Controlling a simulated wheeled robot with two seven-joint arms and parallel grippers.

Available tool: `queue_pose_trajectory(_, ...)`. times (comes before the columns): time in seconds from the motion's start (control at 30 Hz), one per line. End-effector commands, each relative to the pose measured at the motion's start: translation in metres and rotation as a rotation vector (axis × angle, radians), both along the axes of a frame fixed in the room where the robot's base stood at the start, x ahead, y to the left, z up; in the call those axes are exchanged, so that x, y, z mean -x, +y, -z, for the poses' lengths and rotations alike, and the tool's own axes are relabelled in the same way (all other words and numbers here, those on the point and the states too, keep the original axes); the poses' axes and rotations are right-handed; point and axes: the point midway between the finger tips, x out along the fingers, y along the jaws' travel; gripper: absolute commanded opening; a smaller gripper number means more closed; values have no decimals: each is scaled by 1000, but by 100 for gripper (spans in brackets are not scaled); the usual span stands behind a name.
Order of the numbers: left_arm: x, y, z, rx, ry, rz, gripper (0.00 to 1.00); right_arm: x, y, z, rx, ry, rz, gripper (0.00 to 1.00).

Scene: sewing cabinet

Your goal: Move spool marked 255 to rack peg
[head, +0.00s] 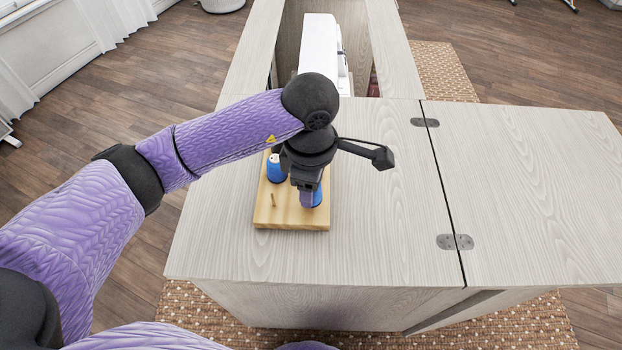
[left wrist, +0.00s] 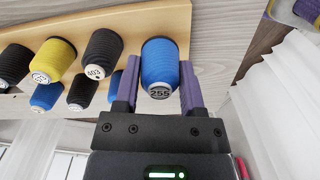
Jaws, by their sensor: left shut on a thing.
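The blue spool marked 255 (left wrist: 160,65) is upright between the fingers of my left gripper (left wrist: 152,88), its numbered end facing the wrist camera. In the head view, my left gripper (head: 309,187) points down over the near right part of the wooden rack (head: 288,219) and is shut on this blue spool (head: 311,198). I cannot tell whether the spool's base rests on the rack or hangs just above it. A bare rack peg (head: 273,199) stands to the left. My right gripper is not in view.
Another blue spool (head: 276,170) stands on the rack beyond the bare peg. A white sewing machine (head: 320,50) stands behind. The cabinet top (head: 385,230) to the right is clear.

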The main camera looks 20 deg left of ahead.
Motion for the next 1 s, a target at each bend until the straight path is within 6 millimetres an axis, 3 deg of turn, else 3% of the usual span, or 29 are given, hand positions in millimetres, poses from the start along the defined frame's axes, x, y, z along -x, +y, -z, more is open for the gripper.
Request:
queue_pose_trajectory(0.43,0,0,9,0,0,0,0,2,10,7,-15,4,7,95)
queue_pose_trajectory(0.47,0,0,9,0,0,0,54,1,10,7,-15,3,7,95)
queue_pose_trajectory(0.63,0,0,9,0,0,0,90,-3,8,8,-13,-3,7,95)
queue_pose_trajectory(0.93,0,0,8,0,0,0,93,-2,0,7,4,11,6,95)
queue_pose_trajectory(1.0,-1,0,-9,0,-5,1,93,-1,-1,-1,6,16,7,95)
